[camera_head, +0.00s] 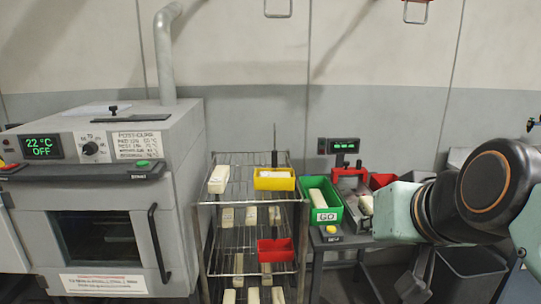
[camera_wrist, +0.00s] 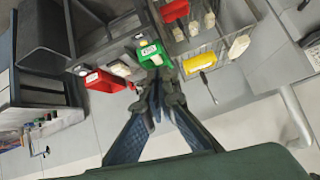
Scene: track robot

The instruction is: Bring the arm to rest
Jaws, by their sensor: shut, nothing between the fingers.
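My arm (camera_head: 495,190) reaches in from the right in the head view, with a pale green link beside the small bench. The head view does not clearly show my gripper's fingertips. In the wrist view my gripper (camera_wrist: 156,88) is shut, its two dark fingers meeting with nothing between them. Beyond the fingertips in that view lies the green GO bin (camera_wrist: 150,52), with a pale block in it. I cannot tell how far the fingertips are from it.
A wire rack (camera_head: 250,225) holds pale blocks, a yellow bin (camera_head: 274,179) and a red bin (camera_head: 276,250). The green GO bin (camera_head: 322,204) stands on the bench right of it. A grey oven (camera_head: 110,200) reading 22 °C OFF stands left.

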